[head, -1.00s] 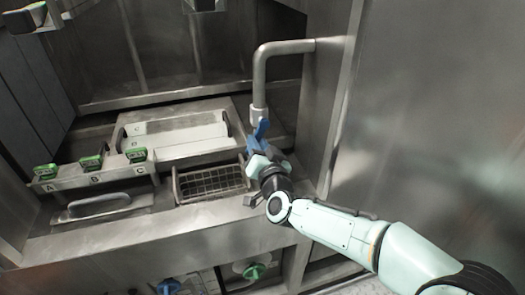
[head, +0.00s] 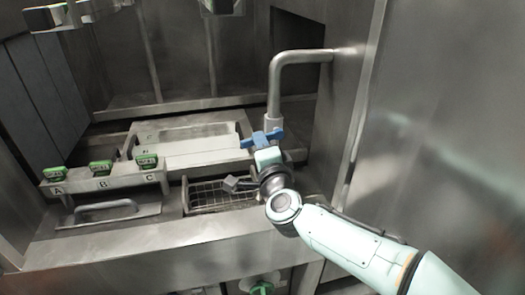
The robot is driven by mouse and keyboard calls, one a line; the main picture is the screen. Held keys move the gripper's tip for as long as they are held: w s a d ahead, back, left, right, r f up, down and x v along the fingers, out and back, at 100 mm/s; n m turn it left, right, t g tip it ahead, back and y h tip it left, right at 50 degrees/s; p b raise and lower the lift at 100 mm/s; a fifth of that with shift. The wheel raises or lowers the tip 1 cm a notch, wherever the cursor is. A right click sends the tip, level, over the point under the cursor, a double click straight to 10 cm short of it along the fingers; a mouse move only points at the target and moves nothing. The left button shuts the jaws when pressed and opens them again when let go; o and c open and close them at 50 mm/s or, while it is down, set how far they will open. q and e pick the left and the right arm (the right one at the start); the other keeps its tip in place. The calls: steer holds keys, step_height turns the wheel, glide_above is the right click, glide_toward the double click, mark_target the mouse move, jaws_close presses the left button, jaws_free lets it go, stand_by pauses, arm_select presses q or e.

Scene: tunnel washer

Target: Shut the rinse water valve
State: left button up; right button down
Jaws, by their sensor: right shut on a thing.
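The rinse water valve is on a grey bent pipe (head: 282,85) that comes out of the right wall and turns down. Its blue handle (head: 273,136) now lies roughly level across the bottom of the pipe. My right gripper (head: 266,147) reaches up to the handle from below and is shut on it. The jaws and wrist hide part of the handle and the valve body. My left gripper is not in view.
A wire basket (head: 215,196) sits in the counter just left of my right wrist. Green-topped pieces marked A (head: 54,174), B (head: 101,167) and C (head: 147,161) stand on a ledge at left. A lidded hatch (head: 195,146) lies behind them. A metal wall (head: 450,130) closes the right side.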

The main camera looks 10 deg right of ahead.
steer(key=shift+r+m, duration=0.45)
steer(key=shift+m, duration=0.55)
steer(key=c, duration=1)
jaws_free()
steer(key=shift+o, duration=0.2)
steer(key=shift+s, duration=0.1)
steer(key=s, duration=1.3)
steer(key=shift+s+d+b, duration=0.15)
steer(key=shift+d+b, duration=0.05)
steer(key=shift+b, duration=0.1)
